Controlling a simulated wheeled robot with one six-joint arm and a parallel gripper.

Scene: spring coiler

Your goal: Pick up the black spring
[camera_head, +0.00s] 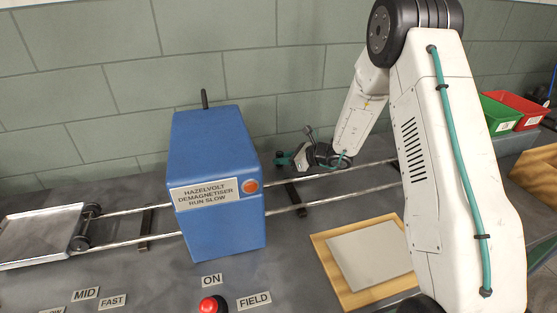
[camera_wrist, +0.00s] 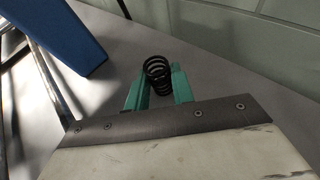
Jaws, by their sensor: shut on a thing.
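The black spring (camera_wrist: 157,72) is a short dark coil, seen in the wrist view between the two green fingers of my gripper (camera_wrist: 160,78). The fingers are shut on it, one on each side. Its open upper end shows, and its lower part is partly hidden by the fingers and my gripper body. In the head view my gripper (camera_head: 284,158) is behind the rails, just right of the blue box. The spring is too small to make out there. I cannot tell whether it touches the table.
The blue demagnetiser (camera_head: 217,182) stands over two metal rails (camera_head: 335,203) and is close to my gripper. A metal tray (camera_head: 38,236) is at the left end. A wooden board with a grey pad (camera_head: 368,254) lies in front. Red (camera_head: 519,107) and green (camera_head: 498,115) bins are at the right.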

